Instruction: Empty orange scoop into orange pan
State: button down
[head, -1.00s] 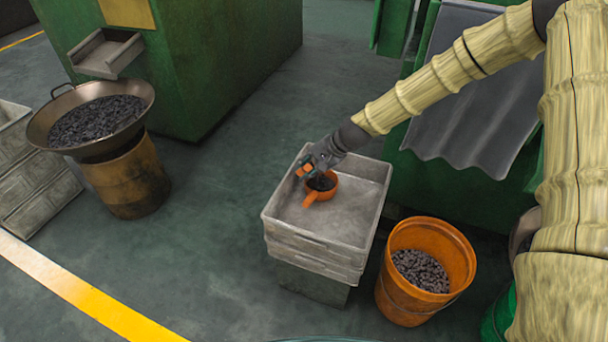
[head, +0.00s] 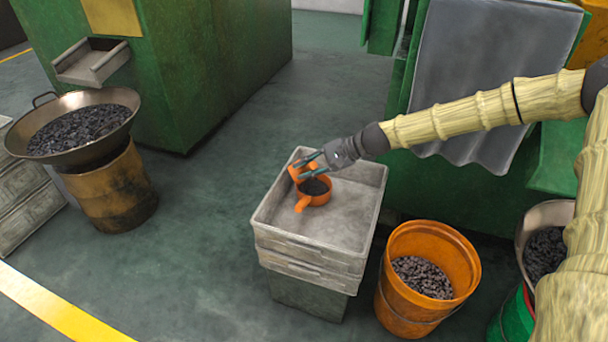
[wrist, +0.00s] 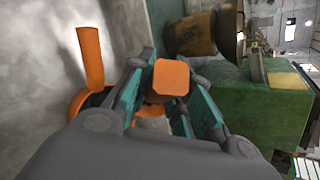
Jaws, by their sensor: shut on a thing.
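The orange pan (head: 325,197) stands in the grey crate, its handle toward the lower left, with dark pieces inside. The pan and its upright-looking handle (wrist: 91,58) also show at the left of the wrist view. My gripper (head: 309,169) is shut on the orange scoop (head: 297,171), above the pan's far-left rim. In the wrist view a square orange part of the scoop (wrist: 172,78) sits between the teal finger pads. The scoop's bowl is mostly hidden, so I cannot tell whether it holds anything.
The pan's grey crate (head: 350,222) tops a stack. An orange bucket (head: 420,240) of dark pieces stands to its right. A wide metal bowl (head: 115,130) on a rusty drum (head: 115,195) is at left. Green machines stand behind; floor between is clear.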

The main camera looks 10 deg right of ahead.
jog(key=d+y+b, duration=0.1)
jog(key=y+b, duration=0.1)
jog(key=b, duration=0.2)
jog(key=d+f+m+y+b, duration=0.1)
jog(key=d+y+b, duration=0.1)
jog(key=b, duration=0.2)
jog(key=shift+w+f, duration=0.1)
jog(key=shift+f, duration=0.05)
jog(key=shift+d, duration=0.1)
dwell(0.9)
